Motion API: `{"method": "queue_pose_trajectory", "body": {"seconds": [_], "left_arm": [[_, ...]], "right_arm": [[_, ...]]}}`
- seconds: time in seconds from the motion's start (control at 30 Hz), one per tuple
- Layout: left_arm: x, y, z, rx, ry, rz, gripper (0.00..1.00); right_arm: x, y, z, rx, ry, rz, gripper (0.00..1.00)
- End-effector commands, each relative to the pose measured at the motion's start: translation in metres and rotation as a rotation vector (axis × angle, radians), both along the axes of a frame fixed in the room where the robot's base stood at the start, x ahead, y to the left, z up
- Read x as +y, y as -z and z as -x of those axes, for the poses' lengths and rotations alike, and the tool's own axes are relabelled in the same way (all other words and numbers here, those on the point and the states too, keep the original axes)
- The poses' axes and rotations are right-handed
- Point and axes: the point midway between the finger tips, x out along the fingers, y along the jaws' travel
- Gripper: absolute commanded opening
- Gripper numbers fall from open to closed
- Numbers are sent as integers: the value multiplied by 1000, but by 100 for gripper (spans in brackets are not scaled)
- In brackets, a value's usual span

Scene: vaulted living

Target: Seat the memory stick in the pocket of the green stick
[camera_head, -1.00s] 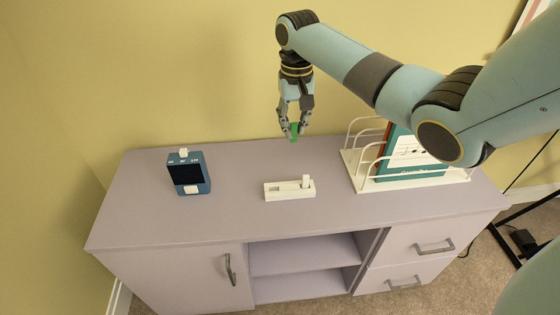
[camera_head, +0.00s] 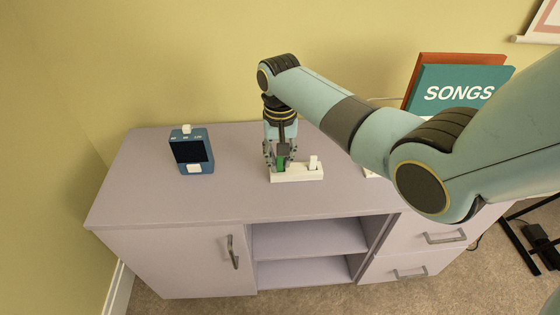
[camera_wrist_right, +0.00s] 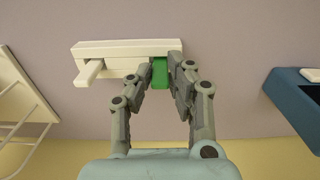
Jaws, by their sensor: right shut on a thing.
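A small green stick (camera_head: 281,163) is between the fingers of my right gripper (camera_head: 280,160), which is shut on it. It also shows in the right wrist view (camera_wrist_right: 160,74). The green stick is upright over the left end of the low white holder (camera_head: 297,176); I cannot tell whether its lower end is inside a pocket. In the right wrist view the holder (camera_wrist_right: 125,48) lies just beyond the fingertips. A white stick (camera_head: 314,163) stands upright at the holder's right end; it also shows in the right wrist view (camera_wrist_right: 90,73). My left gripper is out of view.
A blue device (camera_head: 192,152) with a dark screen stands at the left on the lilac cabinet (camera_head: 220,205). A teal "SONGS" book (camera_head: 462,88) and an orange one stand at the right, their white rack mostly hidden by my arm. The cabinet top between device and holder is clear.

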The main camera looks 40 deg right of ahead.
Motion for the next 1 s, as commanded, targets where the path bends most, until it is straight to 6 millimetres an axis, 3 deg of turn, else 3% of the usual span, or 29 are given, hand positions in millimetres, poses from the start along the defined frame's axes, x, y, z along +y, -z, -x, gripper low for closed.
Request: {"method": "queue_pose_trajectory", "body": {"seconds": [0.37, 0.4, 0.53, 0.83, 1.0], "left_arm": [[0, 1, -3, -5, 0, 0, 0], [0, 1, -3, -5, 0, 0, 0], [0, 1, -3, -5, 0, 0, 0], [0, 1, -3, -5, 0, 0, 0], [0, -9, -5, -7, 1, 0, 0]], "right_arm": [[0, 5, -1, -2, 0, 0, 3], [0, 4, -1, -2, 0, 0, 22], [0, 4, -1, -2, 0, 0, 39], [0, 3, -1, -2, 0, 0, 40], [0, -20, -1, -4, 0, 0, 40]]}}
